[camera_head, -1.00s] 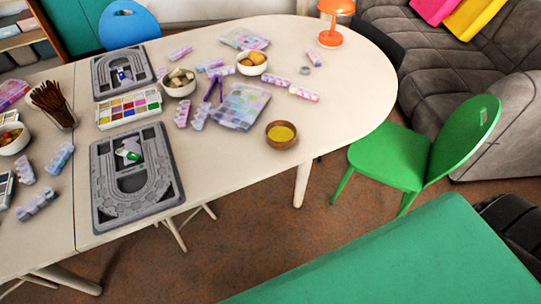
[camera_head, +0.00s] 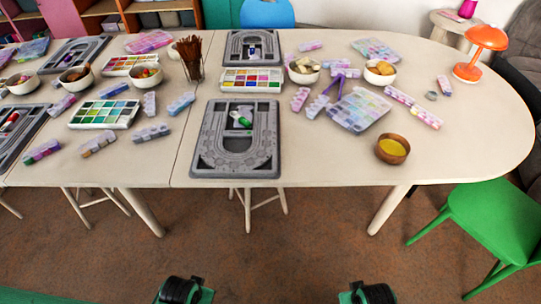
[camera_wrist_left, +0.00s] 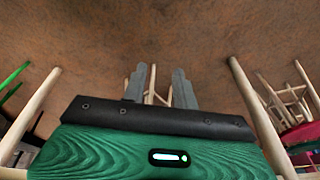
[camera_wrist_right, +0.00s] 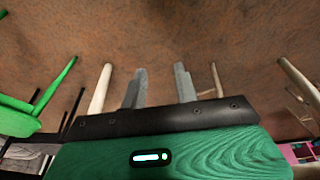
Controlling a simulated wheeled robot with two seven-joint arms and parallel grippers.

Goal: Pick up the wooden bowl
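The wooden bowl (camera_head: 392,149), brown with yellow contents, stands upright on the pale table near its front edge, right of centre in the head view. It does not show in either wrist view. My left gripper (camera_wrist_left: 159,75) is open and empty, with its two grey fingers apart over the floor. My right gripper (camera_wrist_right: 161,70) is also open and empty, fingers apart above the floor.
A bead case (camera_head: 357,110) lies left of the bowl, and a pale bead box (camera_head: 427,117) lies behind it. A grey bead board (camera_head: 237,145) lies further left. An orange lamp (camera_head: 484,48) and a green chair (camera_head: 492,222) are to the right. Bare tabletop surrounds the bowl's right side.

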